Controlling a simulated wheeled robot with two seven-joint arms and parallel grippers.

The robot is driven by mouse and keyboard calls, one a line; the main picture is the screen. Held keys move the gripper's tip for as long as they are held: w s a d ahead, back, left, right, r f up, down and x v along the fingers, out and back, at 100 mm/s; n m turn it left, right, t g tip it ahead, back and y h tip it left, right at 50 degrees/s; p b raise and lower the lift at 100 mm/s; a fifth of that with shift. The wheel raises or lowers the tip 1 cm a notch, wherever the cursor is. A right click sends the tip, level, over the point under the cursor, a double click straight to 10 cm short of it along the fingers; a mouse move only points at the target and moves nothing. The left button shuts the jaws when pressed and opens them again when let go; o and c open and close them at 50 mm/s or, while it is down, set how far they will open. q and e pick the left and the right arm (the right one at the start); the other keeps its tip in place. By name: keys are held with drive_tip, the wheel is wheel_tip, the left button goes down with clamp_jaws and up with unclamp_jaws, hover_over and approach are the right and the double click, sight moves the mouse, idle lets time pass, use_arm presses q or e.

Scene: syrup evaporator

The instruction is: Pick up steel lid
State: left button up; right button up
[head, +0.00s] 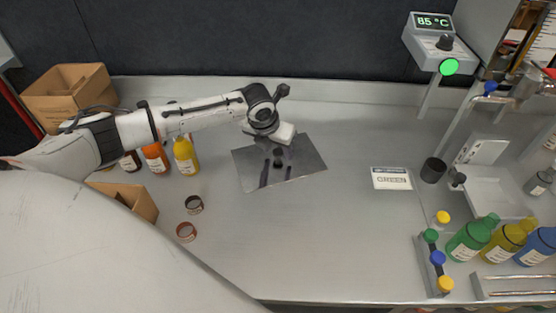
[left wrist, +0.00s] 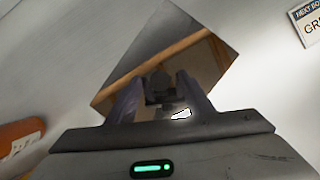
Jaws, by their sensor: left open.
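The steel lid (head: 308,163) is a flat, shiny rectangular plate lying on the grey worktop, left of centre. It has a small dark knob near its middle. My left gripper (head: 278,153) is over the lid, pointing down, with the fingers open. In the left wrist view the lid (left wrist: 165,30) lies ahead, reflecting brown and grey. There the two dark fingers of the left gripper (left wrist: 159,84) stand apart, with the dark knob seen between them. I cannot tell whether the fingers touch anything. My right gripper is in neither view.
A label plate (head: 391,178) and a dark cup (head: 433,170) are right of the lid. Coloured bottles (head: 468,240) stand front right. The front middle worktop is clear.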

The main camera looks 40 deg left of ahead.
use_arm(q)
clamp_jaws()
drive_tip(key=shift+r, duration=0.1)
